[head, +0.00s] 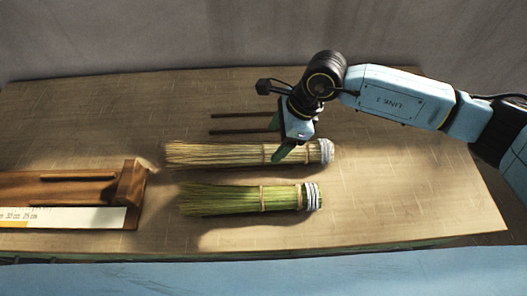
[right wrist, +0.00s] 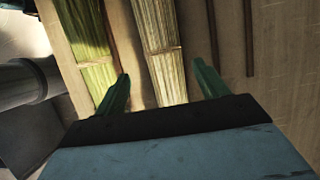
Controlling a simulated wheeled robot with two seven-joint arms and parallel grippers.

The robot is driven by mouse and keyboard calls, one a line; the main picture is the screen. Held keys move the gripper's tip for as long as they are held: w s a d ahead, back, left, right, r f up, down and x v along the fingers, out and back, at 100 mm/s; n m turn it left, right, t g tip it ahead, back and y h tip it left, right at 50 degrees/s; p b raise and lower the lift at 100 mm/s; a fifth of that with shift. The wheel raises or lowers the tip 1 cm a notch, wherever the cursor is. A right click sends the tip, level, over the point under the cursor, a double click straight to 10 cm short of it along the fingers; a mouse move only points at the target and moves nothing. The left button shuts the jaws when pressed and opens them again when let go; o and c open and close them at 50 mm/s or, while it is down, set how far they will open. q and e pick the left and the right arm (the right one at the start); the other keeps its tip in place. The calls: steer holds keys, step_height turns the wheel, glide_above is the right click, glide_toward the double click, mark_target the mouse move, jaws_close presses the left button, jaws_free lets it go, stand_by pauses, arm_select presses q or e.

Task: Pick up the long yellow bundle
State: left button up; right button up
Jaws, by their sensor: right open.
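The long yellow bundle (head: 225,154) of straw lies flat on the table, its bristles to the left and a pale bound end to the right. My right gripper (head: 281,148) is open at the bound half of this bundle. In the right wrist view, the fingers of my right gripper (right wrist: 163,74) are apart, with the yellow bundle (right wrist: 159,45) running between and beyond their tips. I cannot tell whether they touch it. My left gripper is not in view.
A green bundle (head: 235,199) lies parallel in front of the yellow one. Two thin dark rods (head: 238,115) lie behind it. A wooden fixture (head: 75,187) with a ruler strip (head: 75,217) stands at the left. The table (head: 410,190) is clear at the right.

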mark_target(266, 148)
steer(key=shift+w+x, duration=0.1)
steer(key=shift+x, duration=1.45)
steer(key=shift+w+x, duration=0.15)
steer(key=shift+x, duration=1.4)
steer(key=shift+a, duration=0.15)
steer(key=shift+c, duration=0.4)
steer(key=shift+r, duration=0.1)
steer(key=c, duration=1)
